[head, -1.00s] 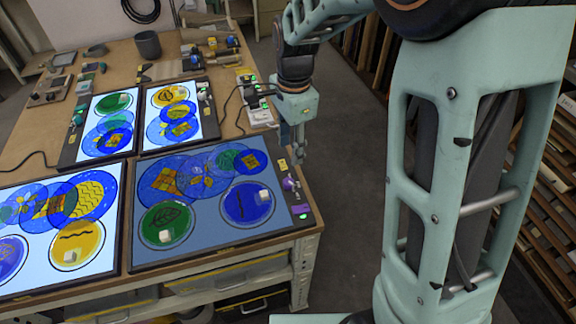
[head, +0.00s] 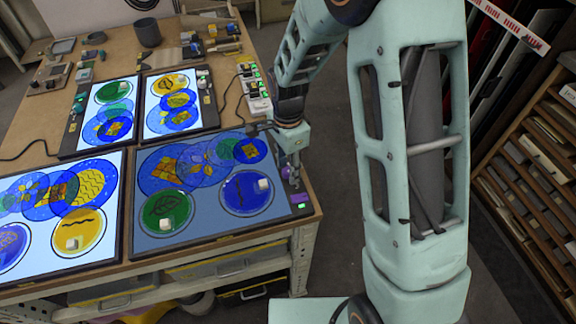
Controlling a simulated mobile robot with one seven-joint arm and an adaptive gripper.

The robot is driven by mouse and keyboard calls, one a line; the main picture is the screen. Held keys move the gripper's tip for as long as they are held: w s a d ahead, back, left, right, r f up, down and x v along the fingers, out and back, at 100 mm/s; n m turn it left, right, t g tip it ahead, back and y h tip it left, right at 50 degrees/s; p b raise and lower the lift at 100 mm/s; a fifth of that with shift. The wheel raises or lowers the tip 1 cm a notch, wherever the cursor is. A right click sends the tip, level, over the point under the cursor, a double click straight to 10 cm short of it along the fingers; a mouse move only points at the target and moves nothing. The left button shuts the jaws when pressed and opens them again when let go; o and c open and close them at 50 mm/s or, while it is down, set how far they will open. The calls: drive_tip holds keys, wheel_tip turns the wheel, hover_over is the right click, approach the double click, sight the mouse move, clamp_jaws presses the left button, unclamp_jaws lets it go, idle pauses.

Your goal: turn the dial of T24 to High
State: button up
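Several flat light panels with coloured glass discs lie on the wooden table. The front right light panel (head: 218,206) is dimmer than the others, with a greyish-blue surface. Its control strip along the right edge carries a purple dial (head: 285,172) and a purple patch (head: 301,199) near the front end. No label is readable, so I cannot tell which panel is T24. My gripper (head: 292,178) points down over the strip, at or beside the purple dial. The gripper partly hides the dial, and whether its fingers touch or grip it is too small to tell.
Other lit panels stand behind (head: 172,104) and to the left (head: 56,218). A row of small boxes with green lights and cables (head: 254,88) lies behind my gripper. A grey cup (head: 147,32) stands farther back. Floor is open right of the table; a wooden rack (head: 530,160) stands far right.

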clamp_jaws()
idle(0.3)
